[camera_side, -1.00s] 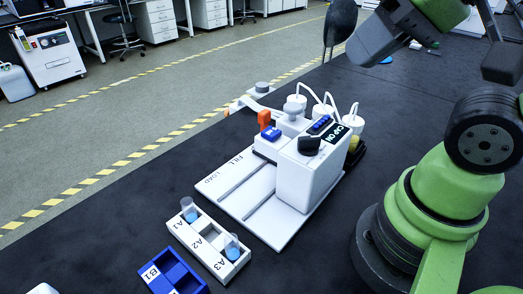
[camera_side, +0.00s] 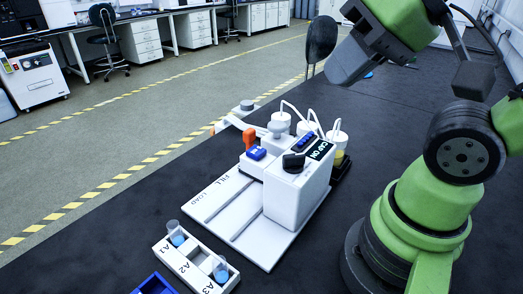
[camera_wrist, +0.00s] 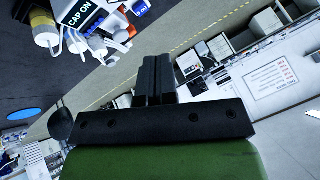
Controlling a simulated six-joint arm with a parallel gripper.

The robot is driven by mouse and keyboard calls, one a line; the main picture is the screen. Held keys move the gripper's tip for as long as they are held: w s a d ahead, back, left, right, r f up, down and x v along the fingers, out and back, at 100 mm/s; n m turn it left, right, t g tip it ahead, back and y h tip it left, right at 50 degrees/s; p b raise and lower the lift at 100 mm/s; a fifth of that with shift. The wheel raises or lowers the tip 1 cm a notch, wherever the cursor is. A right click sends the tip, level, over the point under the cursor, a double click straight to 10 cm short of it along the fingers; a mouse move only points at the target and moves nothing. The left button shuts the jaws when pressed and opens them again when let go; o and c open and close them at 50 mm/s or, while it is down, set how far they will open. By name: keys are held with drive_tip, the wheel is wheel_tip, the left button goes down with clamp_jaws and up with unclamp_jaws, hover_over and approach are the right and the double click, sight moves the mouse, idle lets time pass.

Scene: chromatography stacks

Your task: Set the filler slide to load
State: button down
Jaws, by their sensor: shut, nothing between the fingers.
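The white filler machine (camera_side: 300,190) stands on a white base plate (camera_side: 245,245) marked FILL and LOAD along its left edge. Two dark slots run along the plate. A black knob (camera_side: 293,163) and a CAP ON label are on the machine. In the wrist view part of the machine (camera_wrist: 95,12) shows at upper left. My gripper (camera_wrist: 157,62) is shut and empty, with its fingers together. In the side view it is up at the top, well clear of the machine.
A white rack (camera_side: 195,262) marked A1, A2, A3 holds vials with blue liquid at A1 and A3; A2 looks empty. A blue rack (camera_side: 155,284) is cut off at the bottom. White-capped bottles with tubes (camera_side: 338,135) stand behind the machine.

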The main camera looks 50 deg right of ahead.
drive_tip(key=c, duration=1.3)
unclamp_jaws()
drive_tip(key=shift+w+r, duration=0.1)
drive_tip(key=shift+w, duration=0.15)
drive_tip(key=o, duration=0.5)
drive_tip(key=shift+n+g+h, duration=0.3)
drive_tip(key=shift+n+g, duration=0.2)
drive_tip(key=shift+g, duration=0.4)
drive_tip(key=w, duration=0.1)
drive_tip(key=w+d, duration=0.1)
drive_tip(key=w, duration=0.1)
drive_tip(key=w+r, duration=0.1)
drive_tip(key=w, duration=0.1)
drive_tip(key=shift+w+d, duration=0.15)
drive_tip(key=shift+w, duration=0.05)
drive_tip(key=n+g+h, duration=0.1)
drive_tip(key=n+g, duration=0.2)
drive_tip(key=g, duration=0.2)
hover_over(249, 130)
wheel_tip(249, 130, down, 12)
drive_tip(key=shift+s+f, duration=0.1)
drive_tip(key=shift+f, duration=0.15)
wheel_tip(249, 130, down, 10)
drive_tip(key=shift+f, duration=0.1)
